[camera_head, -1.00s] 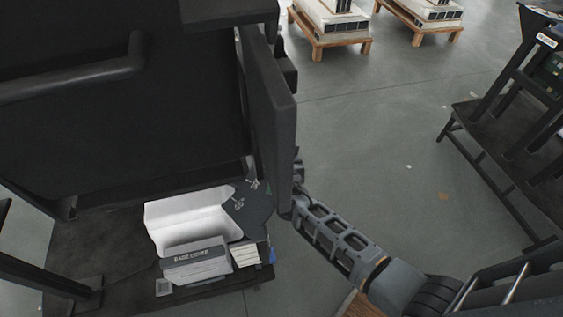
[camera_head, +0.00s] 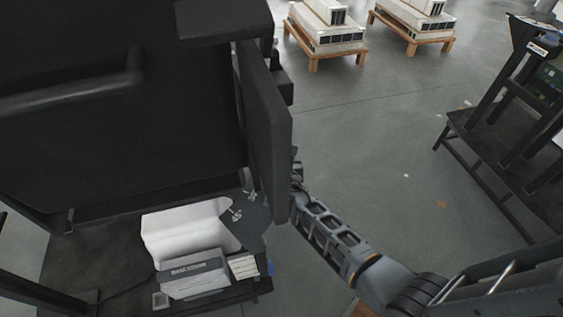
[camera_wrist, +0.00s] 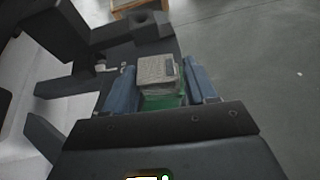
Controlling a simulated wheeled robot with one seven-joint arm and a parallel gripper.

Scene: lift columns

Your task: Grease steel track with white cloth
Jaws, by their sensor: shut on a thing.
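My gripper (camera_wrist: 161,92) shows in the wrist view, its two blue-grey fingers shut on the sides of a pale, speckled block-like pad. This pad appears to be the white cloth (camera_wrist: 157,69), with a green part under it. Dark bracket-like parts (camera_wrist: 90,45) of a structure stand just left of and beyond the fingers. I cannot tell whether the pad touches them. In the head view my arm reaches up to the right edge of a dark upright panel (camera_head: 266,130), and my gripper is hidden there. I cannot clearly make out the steel track.
A box labelled as a base cover (camera_head: 195,275) and white sheeting (camera_head: 185,232) lie on the dark platform (camera_head: 80,260) at lower left. Pallets with pale units (camera_head: 325,40) stand at the back. A dark stand (camera_head: 500,130) is at right. The floor between is open.

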